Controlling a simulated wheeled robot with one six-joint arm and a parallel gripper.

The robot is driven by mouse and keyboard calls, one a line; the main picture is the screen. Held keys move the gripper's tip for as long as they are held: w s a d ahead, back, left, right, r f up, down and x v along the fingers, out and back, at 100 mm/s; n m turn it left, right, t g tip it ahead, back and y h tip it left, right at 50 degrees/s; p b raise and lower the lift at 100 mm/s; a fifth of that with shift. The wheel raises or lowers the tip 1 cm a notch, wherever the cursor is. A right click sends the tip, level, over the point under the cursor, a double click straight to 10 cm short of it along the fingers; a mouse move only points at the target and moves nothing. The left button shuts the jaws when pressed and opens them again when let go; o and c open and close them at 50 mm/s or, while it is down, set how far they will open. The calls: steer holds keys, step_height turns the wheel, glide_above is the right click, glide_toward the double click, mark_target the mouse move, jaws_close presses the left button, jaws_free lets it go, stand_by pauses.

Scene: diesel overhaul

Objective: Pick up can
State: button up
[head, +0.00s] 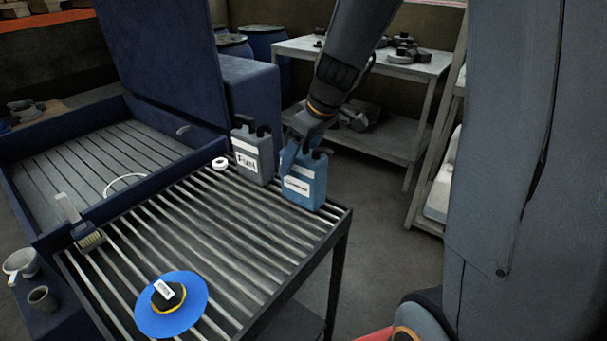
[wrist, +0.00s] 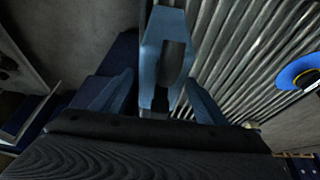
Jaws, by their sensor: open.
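A blue can (head: 305,181) with a white label stands upright at the right end of the slatted rack (head: 215,272). A grey can (head: 254,163) with a label that seems to read "Fuel" stands close to its left. My gripper (head: 308,136) is at the top of the blue can, reaching down from above. In the wrist view, the blue can's handle (wrist: 153,52) shows between my two spread fingers (wrist: 160,98). The fingers are open, and I cannot tell whether either touches the can. Part of the can's top is hidden by my gripper in the head view.
A blue disc (head: 146,319), a white ring (head: 220,163) and a brush (head: 90,238) lie on the rack. A blue lidded basin (head: 33,209) adjoins it on the left. A metal table (head: 427,66) stands behind. The rack's middle is clear.

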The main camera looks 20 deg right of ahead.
steer(key=shift+f, duration=0.2)
steer(key=shift+w+r, duration=0.1)
steer(key=c, duration=1.5)
steer(key=shift+r, duration=0.1)
step_height(320, 180, up, 10)
steer(key=shift+f+b, duration=0.1)
steer(key=shift+b, duration=0.6)
steer(key=o, duration=0.9)
steer(key=shift+c, duration=0.2)
jaws_close()
steer(key=shift+a, duration=0.1)
